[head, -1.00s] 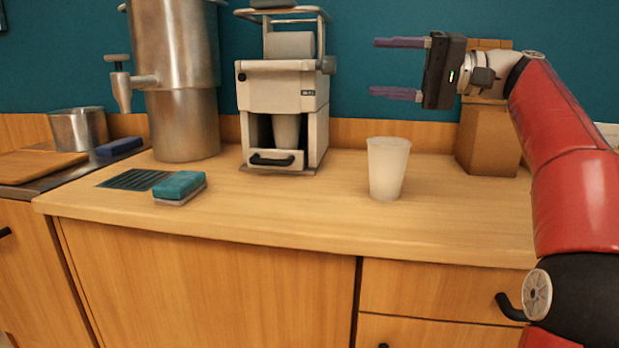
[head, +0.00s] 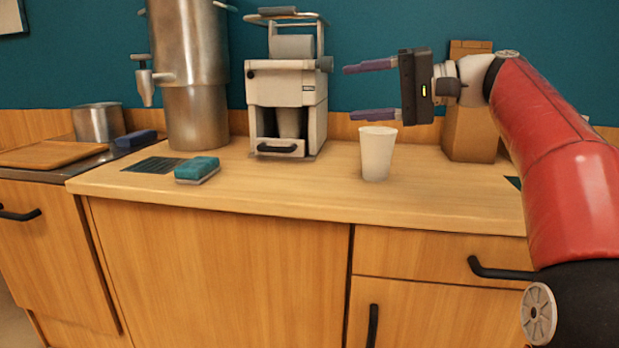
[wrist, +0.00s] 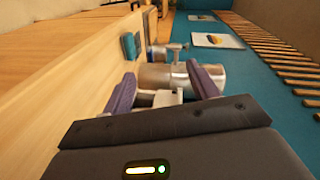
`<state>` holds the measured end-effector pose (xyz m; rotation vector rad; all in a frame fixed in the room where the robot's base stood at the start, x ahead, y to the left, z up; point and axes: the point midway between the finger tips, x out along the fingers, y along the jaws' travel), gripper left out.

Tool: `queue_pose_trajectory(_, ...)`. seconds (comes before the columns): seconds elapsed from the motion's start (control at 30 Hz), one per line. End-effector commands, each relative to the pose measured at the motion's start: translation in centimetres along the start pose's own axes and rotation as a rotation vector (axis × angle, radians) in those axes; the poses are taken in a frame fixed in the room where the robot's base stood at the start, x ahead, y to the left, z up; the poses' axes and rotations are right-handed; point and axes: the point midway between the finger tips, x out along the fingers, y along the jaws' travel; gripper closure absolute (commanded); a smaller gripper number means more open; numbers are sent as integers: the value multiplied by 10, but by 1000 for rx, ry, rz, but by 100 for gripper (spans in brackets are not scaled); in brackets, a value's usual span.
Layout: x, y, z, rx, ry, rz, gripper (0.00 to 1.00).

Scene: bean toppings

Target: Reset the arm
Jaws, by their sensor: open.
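My gripper (head: 372,90) is open and empty in the head view. It is held in the air above the counter, pointing left, with its two purple fingers apart. It also shows in the wrist view (wrist: 164,92), with nothing between the fingers. My red arm reaches in from the right. A white cup (head: 377,155) stands upright on the counter, below the gripper and apart from it.
A white coffee machine (head: 287,90) with a cup inside and a steel urn (head: 192,70) stand to the left. A teal sponge (head: 197,170) lies on the counter (head: 290,190). A brown box (head: 470,132) stands behind the arm. A pot (head: 98,123) is at far left.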

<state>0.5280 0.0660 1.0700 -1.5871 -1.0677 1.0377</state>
Motion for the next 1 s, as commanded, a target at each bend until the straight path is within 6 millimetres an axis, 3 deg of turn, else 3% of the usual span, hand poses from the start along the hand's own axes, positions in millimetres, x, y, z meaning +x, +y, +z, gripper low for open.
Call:
queue_pose_trajectory(0.27,36,50,41,42,58,265,41)
queue_pose_trajectory(0.43,41,110,96,33,109,537,41)
queue_pose_trajectory(0.57,21,172,155,-23,140,788,41)
queue_pose_trajectory(0.8,-40,276,255,-216,122,1159,41)
queue_pose_trajectory(1.0,-70,325,297,-351,79,1298,41)
